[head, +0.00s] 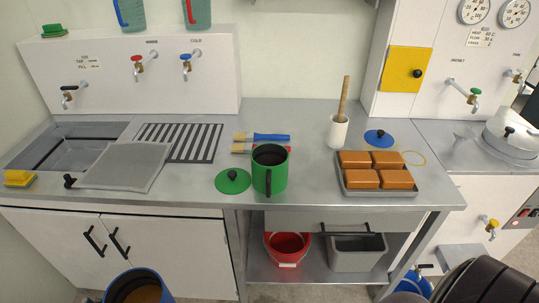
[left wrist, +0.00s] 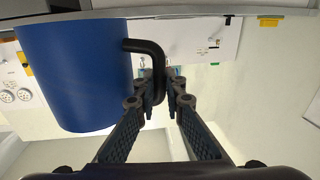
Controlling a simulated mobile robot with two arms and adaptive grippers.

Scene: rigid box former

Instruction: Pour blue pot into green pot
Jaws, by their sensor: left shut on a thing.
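The blue pot (head: 118,294) is at the bottom edge of the head view, in front of the cabinet, with brownish-orange contents (head: 143,294) inside. My left gripper (left wrist: 161,88) is shut on its black handle (left wrist: 146,46) in the left wrist view, with the blue pot (left wrist: 72,75) beside the fingers. The pot's lower part is cut off in the head view. The green pot (head: 262,180) stands upright and uncovered on the steel counter, its dark handle facing the front. A gap separates the two pots. My right gripper is not clearly in view.
A green lid (head: 233,181) lies left of the green pot. Brushes (head: 270,137) lie behind it. A tray (head: 385,191) of orange-brown blocks (head: 366,179), a mortar (head: 338,131) and a blue lid (head: 380,136) are to the right. A mesh screen (head: 122,167) lies left.

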